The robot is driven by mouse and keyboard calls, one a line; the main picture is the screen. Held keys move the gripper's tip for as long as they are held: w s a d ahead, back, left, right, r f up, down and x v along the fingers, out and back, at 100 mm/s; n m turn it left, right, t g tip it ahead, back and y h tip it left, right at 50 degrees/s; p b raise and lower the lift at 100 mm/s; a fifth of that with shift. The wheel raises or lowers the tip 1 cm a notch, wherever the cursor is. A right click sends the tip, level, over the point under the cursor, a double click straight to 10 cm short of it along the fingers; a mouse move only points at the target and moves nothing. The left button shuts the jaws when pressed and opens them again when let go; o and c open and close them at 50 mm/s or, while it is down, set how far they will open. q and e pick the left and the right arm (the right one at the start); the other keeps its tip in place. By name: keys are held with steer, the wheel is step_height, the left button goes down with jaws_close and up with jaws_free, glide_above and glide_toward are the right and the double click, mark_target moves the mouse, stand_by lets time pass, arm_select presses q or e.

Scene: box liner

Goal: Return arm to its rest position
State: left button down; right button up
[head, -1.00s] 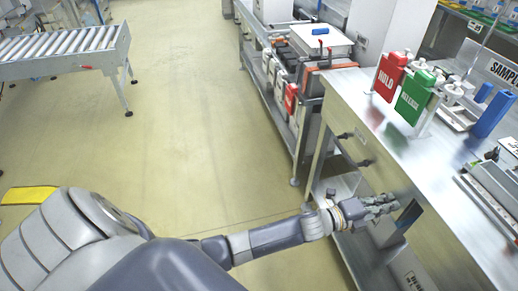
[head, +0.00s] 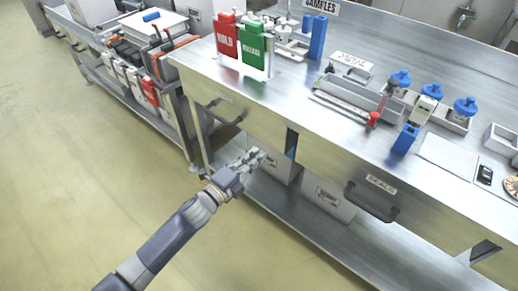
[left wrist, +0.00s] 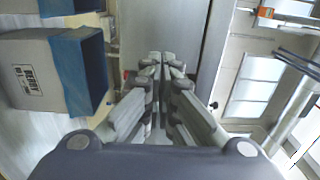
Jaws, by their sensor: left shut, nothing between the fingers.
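My left arm (head: 165,245) reaches in from the bottom left of the head view. My left gripper (head: 256,156) is shut and empty, in front of the workbench's drawer front and above its lower shelf. In the left wrist view the fingers of the left gripper (left wrist: 160,62) are together with nothing between them. My right gripper is not in either view.
The steel workbench (head: 300,98) carries a red HOLD holder (head: 227,38), a green holder (head: 252,46), blue-capped bottles (head: 399,80) and a tray. Its drawer handles (head: 372,207) stick out. Boxes (head: 328,197) stand on the lower shelf. Floor at left is clear.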

arm_select(q)
steer(key=shift+v, duration=3.05)
steer(key=s+a+f+n+g+y, duration=0.15)
steer(key=a+f+n, duration=0.25)
steer(key=f, duration=0.4)
steer(key=s+a+f+n+g+y, duration=0.1)
steer(key=s+a+f+n+y, duration=0.2)
steer(key=f, duration=0.6)
steer(key=s+a+f+n+g+y, duration=0.1)
steer(key=s+a+f+n+y, duration=0.2)
steer(key=f, duration=0.5)
steer(key=s+a+f+n+g+y+p, duration=0.1)
steer(key=s+a+f+n+g, duration=0.25)
steer(key=s+f, duration=0.5)
steer(key=s+a+f+n+g+y, duration=0.2)
steer(key=s+f+n, duration=0.3)
steer(key=s+f, duration=0.35)
steer(key=s+f+n+g, duration=0.2)
steer(key=s, duration=0.8)
steer(key=s+f+n+g, duration=0.2)
steer(key=s+f, duration=0.1)
steer(key=s, duration=0.7)
steer(key=shift+g, duration=0.3)
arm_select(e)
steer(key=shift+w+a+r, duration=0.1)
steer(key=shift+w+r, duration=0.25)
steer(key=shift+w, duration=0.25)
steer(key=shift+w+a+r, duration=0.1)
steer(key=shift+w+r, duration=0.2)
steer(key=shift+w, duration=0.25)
